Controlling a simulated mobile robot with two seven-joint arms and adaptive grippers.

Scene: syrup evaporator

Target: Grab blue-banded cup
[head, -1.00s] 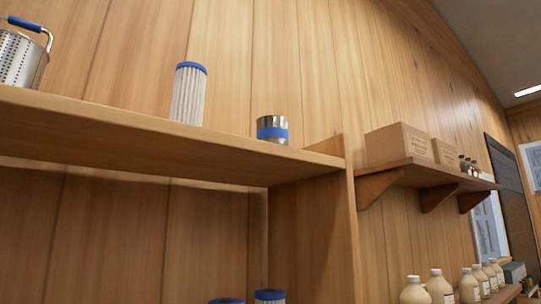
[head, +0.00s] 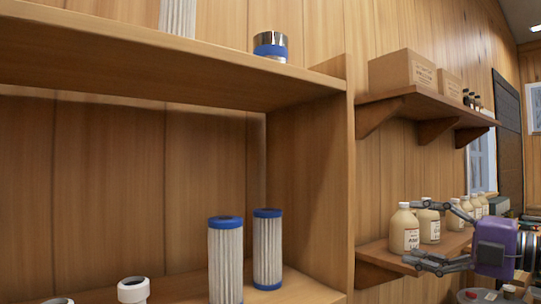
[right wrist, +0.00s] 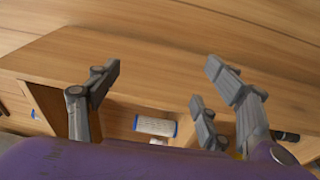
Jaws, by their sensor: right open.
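The blue-banded cup (head: 270,46) is a short shiny metal cup with a blue band. It stands upright on the upper wooden shelf (head: 160,68), near its right end, in the head view. My right gripper (head: 411,233) is at the lower right of the head view, well below and to the right of the cup. Its fingers are spread and empty. In the right wrist view the open fingers (right wrist: 161,68) are in front of wooden boards, and I cannot make out the cup there. My left gripper is not in view.
Blue-capped pleated filters (head: 226,262) stand on the lower shelf, and another (head: 178,17) stands on the upper one. The shelf's side panel (head: 330,190) is left of my right gripper. Jugs (head: 405,228) and boxes (head: 403,70) sit on wall shelves at right.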

